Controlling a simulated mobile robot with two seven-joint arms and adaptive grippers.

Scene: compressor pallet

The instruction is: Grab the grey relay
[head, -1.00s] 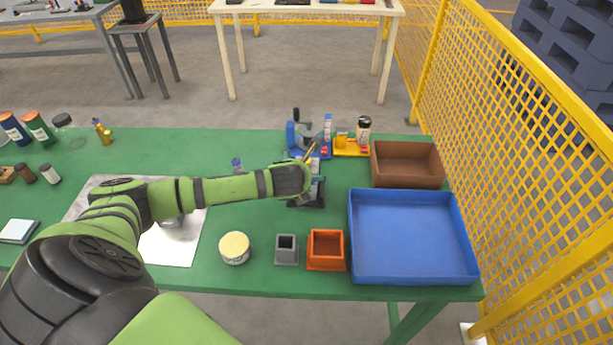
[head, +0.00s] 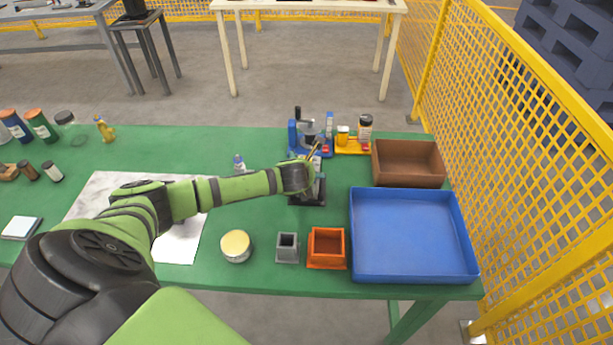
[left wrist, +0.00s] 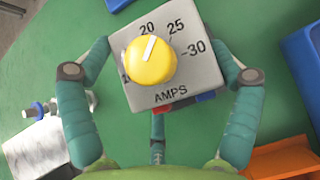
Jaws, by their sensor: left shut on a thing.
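The grey relay (left wrist: 185,62) fills the upper middle of the left wrist view. It is a boxy grey block with a yellow dial (left wrist: 150,62) on its face, marked AMPS, with numbers around the dial. My left gripper (left wrist: 165,65) has its teal fingers on both sides of the relay and is shut on it. In the head view my left gripper (head: 313,168) is over the dark stand at the back middle of the green table, and the relay is mostly hidden there. My right gripper is not in view.
A blue tray (head: 410,276) and a brown bin (head: 408,178) stand at the right. An orange square holder (head: 327,262), a grey square holder (head: 287,256) and a round tin (head: 236,244) line the front. A yellow mesh fence (head: 530,140) runs along the right.

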